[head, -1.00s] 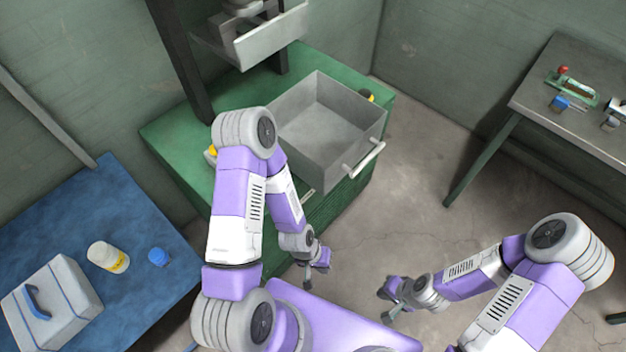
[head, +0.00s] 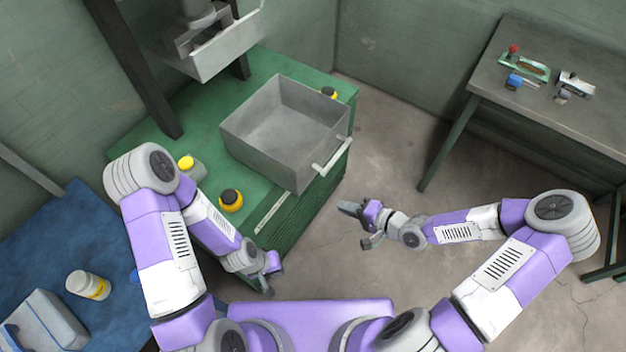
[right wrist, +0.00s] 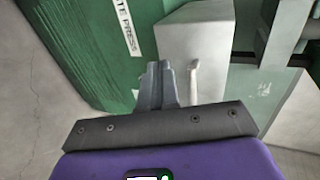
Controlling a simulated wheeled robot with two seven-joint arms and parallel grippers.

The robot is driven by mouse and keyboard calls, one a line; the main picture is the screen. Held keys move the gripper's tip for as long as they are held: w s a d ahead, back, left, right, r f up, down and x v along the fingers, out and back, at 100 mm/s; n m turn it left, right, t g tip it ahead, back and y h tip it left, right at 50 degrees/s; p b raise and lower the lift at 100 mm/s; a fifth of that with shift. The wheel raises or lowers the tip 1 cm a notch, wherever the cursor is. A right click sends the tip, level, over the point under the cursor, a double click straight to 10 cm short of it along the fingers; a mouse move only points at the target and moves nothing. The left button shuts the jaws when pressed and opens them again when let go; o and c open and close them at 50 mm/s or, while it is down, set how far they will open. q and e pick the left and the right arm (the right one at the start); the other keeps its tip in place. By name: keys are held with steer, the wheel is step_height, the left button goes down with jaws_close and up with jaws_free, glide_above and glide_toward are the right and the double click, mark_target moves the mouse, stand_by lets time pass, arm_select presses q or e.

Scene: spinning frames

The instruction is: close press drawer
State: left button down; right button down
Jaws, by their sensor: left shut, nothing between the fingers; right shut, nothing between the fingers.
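The press drawer (head: 262,155) is a grey open-topped box, pulled out at the front of the green press (head: 180,130). Its inside looks empty. Its pale bar handle (head: 333,156) is on the front face, and shows in the right wrist view (right wrist: 194,80) just right of the fingertips. My right gripper (head: 352,224) is shut and empty, in front of and lower in the picture than the handle; its fingers also show in the right wrist view (right wrist: 158,82). It appears apart from the drawer. My left gripper (head: 272,279) is shut and empty near the press's front lower corner.
Yellow and black buttons (head: 230,200) sit on the press top. The upper press part (head: 215,45) hangs behind the drawer. A blue table (head: 50,245) with a white bottle (head: 88,285) is at left. A grey workbench (head: 545,100) with tools stands right. Floor between is clear.

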step_height(320, 180, up, 3)
steer(key=d+y, duration=0.1)
steer(key=d, duration=0.1)
steer(key=b, duration=0.2)
glide_toward(304, 179)
steer(key=shift+t, duration=0.4)
steer(key=x, duration=0.4)
steer(key=shift+a+f, duration=0.35)
steer(key=shift+f, duration=0.15)
steer(key=shift+w+a, duration=0.55)
steer(key=shift+a, duration=0.1)
